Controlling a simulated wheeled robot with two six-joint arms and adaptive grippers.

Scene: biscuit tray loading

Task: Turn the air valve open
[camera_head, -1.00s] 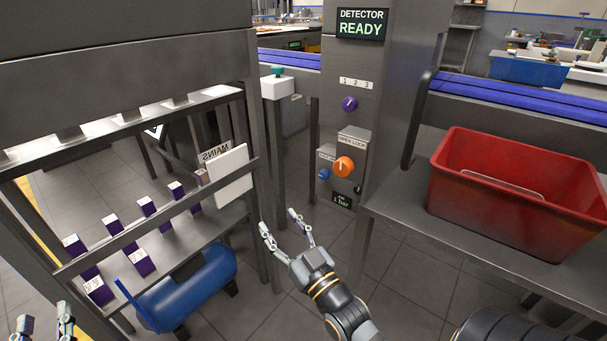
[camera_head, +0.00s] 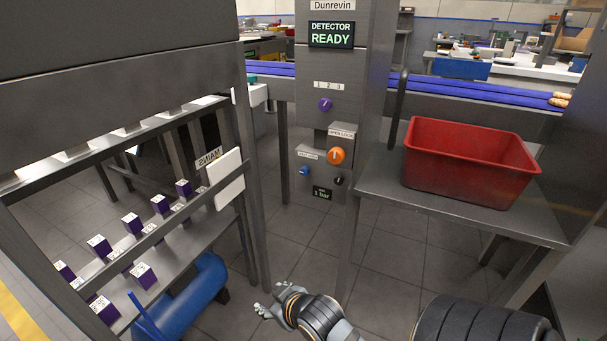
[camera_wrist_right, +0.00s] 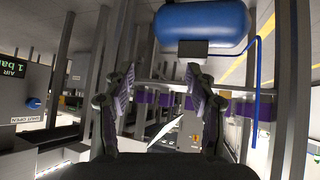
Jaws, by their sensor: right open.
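The small blue knob (camera_head: 304,171) sits low on the left of the grey panel, under a small label. It also shows in the right wrist view (camera_wrist_right: 34,103), upside down, beside a label reading SHUT OPEN. The air display (camera_head: 322,193) below it reads 1 bar. The angle of the blue knob is too small to tell. My right gripper (camera_head: 262,308) is low in front of the panel, well below and left of the knob, apart from it. It is open and empty in the right wrist view (camera_wrist_right: 160,78). My left gripper is out of view.
An orange knob (camera_head: 336,155) and a purple selector (camera_head: 325,104) share the panel. A red crate (camera_head: 425,165) stands on a shelf at right. A metal frame with purple boxes (camera_head: 131,223) and a blue tank (camera_head: 200,285) is at left.

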